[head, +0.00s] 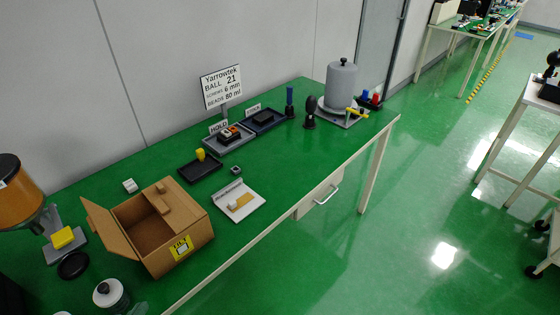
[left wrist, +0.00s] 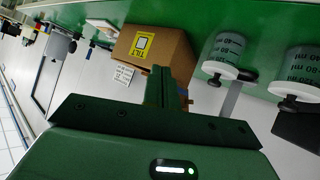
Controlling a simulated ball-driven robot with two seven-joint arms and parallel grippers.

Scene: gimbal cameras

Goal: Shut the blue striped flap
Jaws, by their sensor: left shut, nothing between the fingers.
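A brown cardboard box (head: 184,262) with a yellow TILT label (head: 181,247) stands on the green bench in the head view. Its top is partly open. A brown flap (head: 108,232) sticks out at its left, and a panel lies along its right side. No blue stripes show in the head view. In the left wrist view the box (left wrist: 172,46) appears beyond my left gripper (left wrist: 183,84), whose fingers are shut and empty. My right gripper is not in view.
A jar with a white lid (head: 108,292) stands close to the box's front left. An orange-brown hopper (head: 20,190) is at the far left. A white tray (head: 238,201) and a black tray (head: 200,168) lie right of the box. The bench's front right is clear.

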